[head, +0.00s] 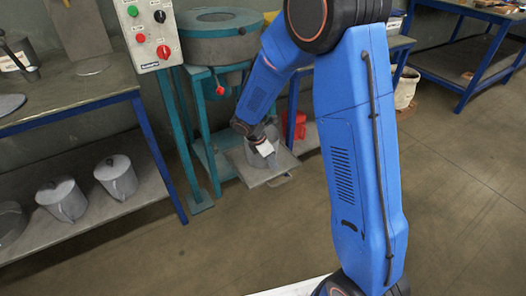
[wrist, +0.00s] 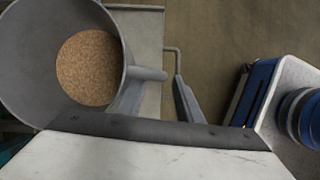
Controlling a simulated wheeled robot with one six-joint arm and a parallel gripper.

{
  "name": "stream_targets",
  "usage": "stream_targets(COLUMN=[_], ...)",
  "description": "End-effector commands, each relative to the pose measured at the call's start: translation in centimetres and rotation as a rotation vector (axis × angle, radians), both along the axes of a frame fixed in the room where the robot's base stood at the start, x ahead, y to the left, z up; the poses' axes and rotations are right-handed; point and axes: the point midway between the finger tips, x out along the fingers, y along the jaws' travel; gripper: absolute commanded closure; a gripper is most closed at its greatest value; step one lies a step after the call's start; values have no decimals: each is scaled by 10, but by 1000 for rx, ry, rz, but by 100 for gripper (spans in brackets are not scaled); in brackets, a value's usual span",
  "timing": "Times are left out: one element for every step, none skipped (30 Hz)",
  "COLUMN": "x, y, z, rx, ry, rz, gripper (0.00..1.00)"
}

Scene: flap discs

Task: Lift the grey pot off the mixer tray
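The grey pot (head: 253,154) stands on the mixer tray (head: 268,169), low in front of the mixer, partly hidden by my gripper (head: 264,147). In the wrist view the pot (wrist: 117,38) fills the upper left, its round mouth open and brown granular material inside. Its grey handle (wrist: 150,74) sticks out to the right. My gripper (wrist: 157,90) is beside the pot on the handle side, with its fingers apart. The handle lies at the gap between them; I cannot see contact on both sides. The tray (wrist: 146,28) shows behind the pot.
The teal mixer (head: 216,40) stands above the tray, with a control box (head: 150,30) to its left. Several grey lidded pots (head: 117,178) stand on the lower shelf at left. A red object (head: 296,126) sits behind the tray.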

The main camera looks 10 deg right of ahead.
Motion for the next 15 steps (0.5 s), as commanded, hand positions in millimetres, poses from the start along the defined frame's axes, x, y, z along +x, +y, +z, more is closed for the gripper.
stream_targets(x=[0, 0, 1, 1, 1, 1, 1, 1, 1, 1, 1, 1, 1, 1, 1], y=[-4, -5, -6, -6, -7, -7, -7, -7, -7, -7, -7, -7, -7, -6, -7], z=[-7, -10, -13, -15, -16, -16, -16, -16, -16, -16, -16, -16, -16, -16, -16], rx=[-2, -2, -1, 0, 0, 0, 0, 0, 0, 0, 0, 0, 0, 0, 0], ry=[2, 2, 2, 1, 1, 0, 0, -1, -1, -1, -1, -1, -1, -1, -1], rz=[-1, -1, -1, 0, 0, 0, 0, 0, 0, 0, 0, 0, 0, 0, 0], gripper=[67, 67, 67, 67, 67, 67, 67, 67, 67, 67, 67, 77, 84, 91, 100])
